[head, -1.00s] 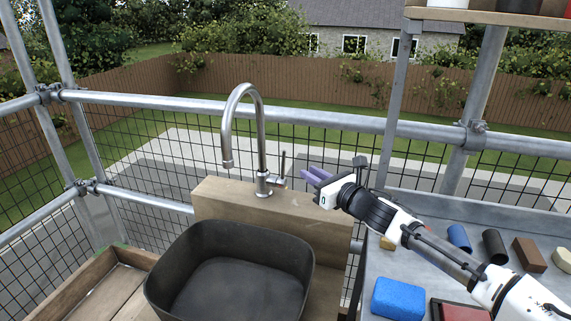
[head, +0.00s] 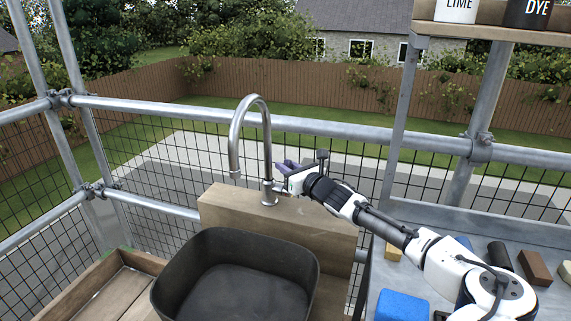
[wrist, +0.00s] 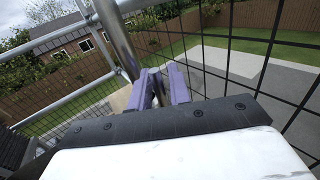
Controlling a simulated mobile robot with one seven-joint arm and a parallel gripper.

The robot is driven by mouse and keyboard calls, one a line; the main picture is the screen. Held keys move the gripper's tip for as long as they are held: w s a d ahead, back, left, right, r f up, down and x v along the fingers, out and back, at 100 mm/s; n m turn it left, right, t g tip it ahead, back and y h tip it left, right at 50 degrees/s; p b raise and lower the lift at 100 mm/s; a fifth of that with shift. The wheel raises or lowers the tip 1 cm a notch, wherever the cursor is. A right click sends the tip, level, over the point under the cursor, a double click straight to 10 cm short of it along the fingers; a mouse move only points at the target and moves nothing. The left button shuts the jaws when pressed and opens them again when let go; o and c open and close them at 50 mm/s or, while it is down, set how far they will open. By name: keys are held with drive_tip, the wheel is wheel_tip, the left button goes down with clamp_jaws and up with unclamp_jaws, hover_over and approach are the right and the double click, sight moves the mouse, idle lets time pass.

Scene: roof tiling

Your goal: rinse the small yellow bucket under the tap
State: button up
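No small yellow bucket shows in either view. The grey metal tap (head: 235,140) stands on a wooden block with its curved spout over the black basin (head: 170,285). No water shows coming from the spout. My gripper (head: 285,167) is at the right side of the tap, at its side lever. In the wrist view its two purple fingers (wrist: 164,85) stand apart, with a grey metal part, seemingly the lever, between them. I cannot tell if they touch it. The tap's upright pipe (wrist: 117,40) rises just beyond the fingers. My gripper hides most of the lever in the head view.
A wooden tray (head: 85,290) lies left of the basin. At right, a grey bench holds a blue sponge-like block (head: 402,306), a small yellowish block (head: 393,252) and a brown block (head: 535,267). Tins stand on the shelf (head: 495,30) above. Scaffold rails and mesh close the back.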

drive_tip(key=shift+w+a, duration=0.25)
drive_tip(key=shift+c, duration=0.3)
clamp_jaws()
